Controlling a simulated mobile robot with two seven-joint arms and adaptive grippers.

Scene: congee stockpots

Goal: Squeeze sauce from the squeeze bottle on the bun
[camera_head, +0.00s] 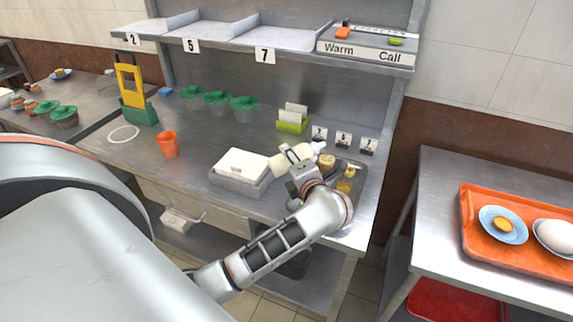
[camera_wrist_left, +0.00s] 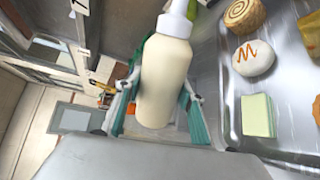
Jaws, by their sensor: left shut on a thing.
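My left gripper (camera_head: 297,160) is shut on the cream squeeze bottle (camera_head: 284,162), which is tilted nearly sideways above the counter. In the head view my gripper and arm hide the bun. My right gripper is out of view.
The metal tray (camera_wrist_left: 235,104) also holds a rolled pastry (camera_wrist_left: 246,14) and a pale green block (camera_wrist_left: 258,115). A white box (camera_head: 240,166) stands left of the gripper, and an orange cup (camera_head: 167,145) is farther left. Number cards (camera_head: 343,140) stand behind the tray.

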